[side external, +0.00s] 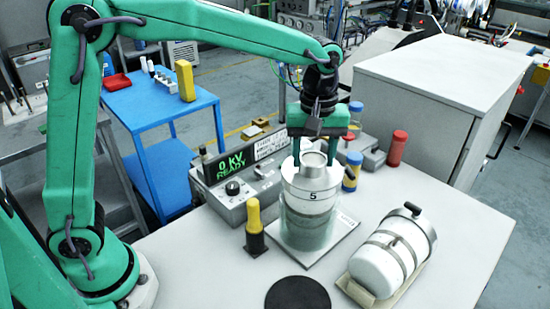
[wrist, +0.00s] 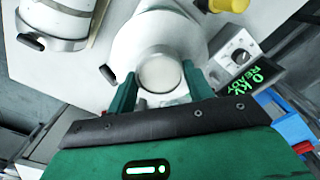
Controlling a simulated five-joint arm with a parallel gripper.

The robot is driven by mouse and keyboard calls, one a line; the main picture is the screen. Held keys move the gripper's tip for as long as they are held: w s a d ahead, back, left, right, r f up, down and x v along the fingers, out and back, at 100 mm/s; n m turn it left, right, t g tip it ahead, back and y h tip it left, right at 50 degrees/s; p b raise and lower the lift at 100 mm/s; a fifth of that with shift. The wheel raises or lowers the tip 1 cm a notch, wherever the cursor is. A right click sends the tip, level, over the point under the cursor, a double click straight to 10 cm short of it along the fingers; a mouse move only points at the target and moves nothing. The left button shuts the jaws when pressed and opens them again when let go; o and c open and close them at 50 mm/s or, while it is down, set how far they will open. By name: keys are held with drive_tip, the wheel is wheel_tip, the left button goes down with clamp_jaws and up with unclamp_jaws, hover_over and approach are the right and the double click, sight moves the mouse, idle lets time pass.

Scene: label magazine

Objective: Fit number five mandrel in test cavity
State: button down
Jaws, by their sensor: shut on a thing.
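The number five mandrel (side external: 310,194) is a white and metal cylinder marked "5" with a round metal knob on top. It stands upright over the test cavity, a translucent greenish cylinder (side external: 306,236) on a square plate (side external: 342,226). Its lower part seems to be inside the cavity wall; how deep it sits I cannot tell. My gripper (side external: 314,155) is above it, shut on its top knob. In the wrist view my gripper's fingers (wrist: 160,88) flank the round knob of the mandrel (wrist: 160,72).
Another white banded cylinder (side external: 385,262) lies on its side in a cradle at right. A black disc (side external: 297,294) lies at the front. A yellow-topped post (side external: 254,228) stands left of the plate. The control box (side external: 235,190) reads "0 KV READY". Red (side external: 397,148) and blue-yellow (side external: 351,171) cylinders stand behind.

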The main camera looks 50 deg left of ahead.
drive_tip(key=shift+f, duration=1.15)
idle(0.4)
drive_tip(key=c, duration=0.5)
unclamp_jaws()
drive_tip(key=shift+f, duration=0.15)
drive_tip(key=shift+r, duration=4.05)
